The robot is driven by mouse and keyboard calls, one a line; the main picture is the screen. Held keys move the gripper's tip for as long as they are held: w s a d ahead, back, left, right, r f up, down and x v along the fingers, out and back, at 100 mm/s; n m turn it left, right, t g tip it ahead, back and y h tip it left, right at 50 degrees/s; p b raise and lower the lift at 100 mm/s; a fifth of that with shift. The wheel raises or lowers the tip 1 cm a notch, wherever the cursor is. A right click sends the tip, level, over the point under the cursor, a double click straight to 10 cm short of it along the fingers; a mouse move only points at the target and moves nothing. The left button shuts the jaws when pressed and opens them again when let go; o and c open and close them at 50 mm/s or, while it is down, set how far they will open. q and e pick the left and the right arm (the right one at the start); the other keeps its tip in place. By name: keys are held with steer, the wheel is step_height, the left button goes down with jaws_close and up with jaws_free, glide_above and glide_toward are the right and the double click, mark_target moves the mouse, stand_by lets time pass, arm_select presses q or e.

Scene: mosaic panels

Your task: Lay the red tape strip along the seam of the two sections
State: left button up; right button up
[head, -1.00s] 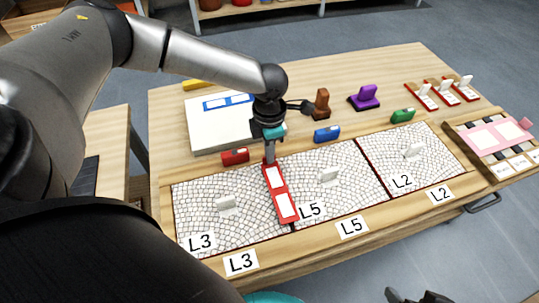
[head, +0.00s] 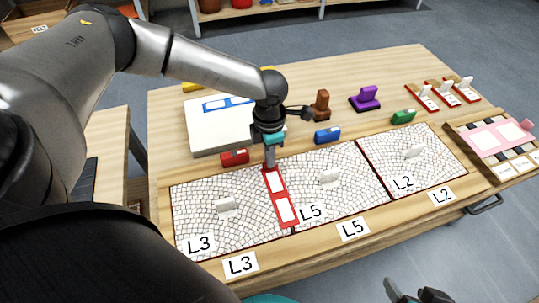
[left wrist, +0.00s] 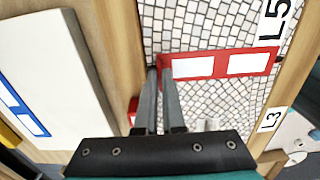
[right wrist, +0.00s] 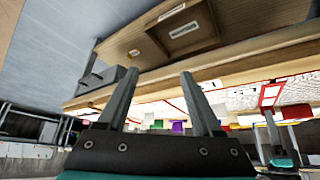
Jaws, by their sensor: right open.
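The red tape strip (head: 280,197), with two white windows, lies over the line between mosaic section L3 (head: 210,222) and section L5 (head: 335,170). Its far end is at my left gripper (head: 269,166), whose fingers are close together on that end. The left wrist view shows the strip (left wrist: 220,64) running right from the fingertips (left wrist: 160,70). The seam is mostly hidden under the strip; I cannot tell whether the strip touches the panels. My right gripper (right wrist: 158,78) is open and empty, low in front of the table; its tip shows at the head view's bottom edge.
Red (head: 235,157), blue (head: 327,135) and green (head: 403,117) blocks stand behind the panels. A white board (head: 215,128), a brown stamp (head: 321,104) and a purple stamp (head: 365,98) are further back. Section L2 (head: 405,165) is at right, beside a pink tray (head: 490,137). Small upright tabs stand on the sections.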

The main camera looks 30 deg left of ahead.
arm_select(q)
steer(key=o, duration=0.5)
steer(key=shift+c, duration=0.2)
arm_select(e)
steer(key=shift+s+f, duration=0.1)
arm_select(q)
steer(key=shift+r, duration=0.1)
arm_select(e)
steer(key=shift+s, duration=0.1)
arm_select(q)
steer(key=shift+r, duration=0.1)
steer(key=shift+r+p, duration=0.25)
steer(key=shift+p, duration=0.05)
steer(key=shift+r, duration=0.35)
step_height(320, 180, up, 11)
steer(key=p, duration=0.6)
steer(key=shift+r, duration=0.2)
arm_select(e)
steer(key=s+d+f+g, duration=0.1)
steer(key=s+f, duration=0.1)
steer(key=f, duration=0.3)
steer(key=s+d+f+g+h, duration=0.1)
steer(key=f+g, duration=0.1)
steer(key=f, duration=0.4)
steer(key=shift+s, duration=0.35)
steer(key=shift+f, duration=0.1)
